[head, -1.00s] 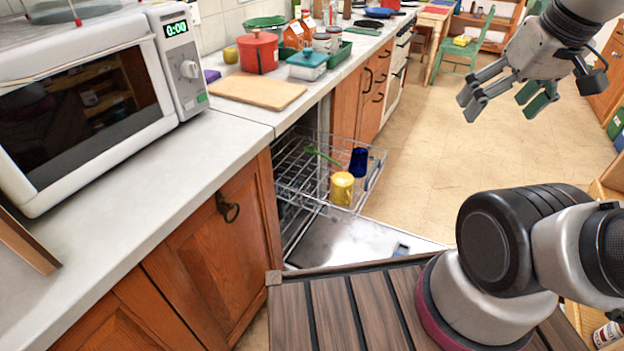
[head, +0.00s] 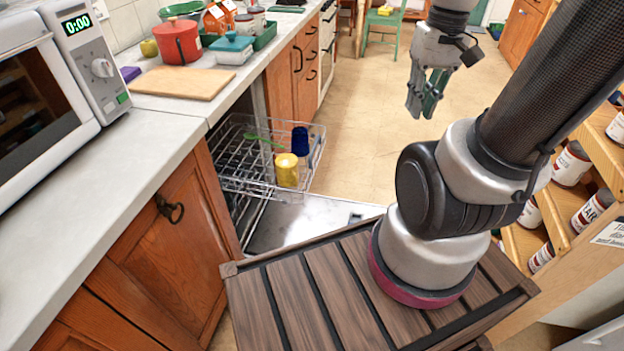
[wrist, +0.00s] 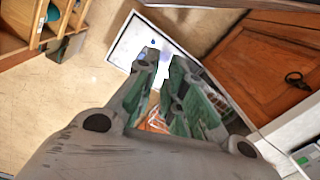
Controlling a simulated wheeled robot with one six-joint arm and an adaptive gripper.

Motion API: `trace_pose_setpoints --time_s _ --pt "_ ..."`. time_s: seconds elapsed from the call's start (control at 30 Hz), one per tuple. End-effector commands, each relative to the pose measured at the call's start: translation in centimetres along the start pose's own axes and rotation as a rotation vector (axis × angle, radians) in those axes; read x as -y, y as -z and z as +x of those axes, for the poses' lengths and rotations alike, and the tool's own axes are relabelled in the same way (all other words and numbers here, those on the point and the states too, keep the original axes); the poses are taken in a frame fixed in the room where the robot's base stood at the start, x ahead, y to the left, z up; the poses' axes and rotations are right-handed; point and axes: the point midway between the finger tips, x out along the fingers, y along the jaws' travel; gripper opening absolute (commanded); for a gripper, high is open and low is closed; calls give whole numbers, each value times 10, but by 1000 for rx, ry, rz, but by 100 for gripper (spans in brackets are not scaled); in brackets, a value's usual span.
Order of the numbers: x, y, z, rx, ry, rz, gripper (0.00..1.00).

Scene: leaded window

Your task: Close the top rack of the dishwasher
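The dishwasher's top rack (head: 236,179) is a wire basket, pulled out past the counter front. It holds a yellow mug (head: 287,171), a blue cup (head: 300,141) and a green utensil (head: 264,141). The dishwasher door (head: 318,212) lies folded down below it; a pale panel in the wrist view (wrist: 122,44) looks like this door. My gripper (head: 423,108) hangs empty to the right of the rack, well apart from it, pointing down. In the wrist view its fingertips (wrist: 165,60) show a narrow gap. The rack is not clear in that view.
The counter (head: 110,165) above bears a microwave (head: 45,100), a cutting board (head: 182,82) and a red pot (head: 174,43). Shelves with cans (head: 572,165) stand at the right. The floor (head: 365,130) between rack and gripper is clear.

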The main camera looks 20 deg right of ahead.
Motion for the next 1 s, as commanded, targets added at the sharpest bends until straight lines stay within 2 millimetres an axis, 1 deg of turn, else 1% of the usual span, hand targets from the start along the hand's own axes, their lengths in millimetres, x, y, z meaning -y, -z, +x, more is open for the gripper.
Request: trace_pose_setpoints --time_s 0.03,0.27,0.47,0.5,0.57,0.6,0.67,0.7,0.77,0.8,0.87,0.9,1.0 --pt "-2 2 17 70 27 62 0" --pt "5 13 92 309 202 384 0" --pt "20 27 164 472 374 737 0" --pt "23 31 179 500 408 816 0" --pt "28 38 202 536 457 939 0" --pt "32 43 218 558 488 1023 0" --pt "37 51 242 584 530 1149 0" --pt "40 58 257 594 556 1233 0" --pt "44 69 278 607 590 1355 0" --pt "46 77 292 608 611 1434 0" --pt "49 93 311 597 639 1551 0" --pt "51 105 319 582 656 1612 0" --pt "48 137 323 515 701 1723 0"
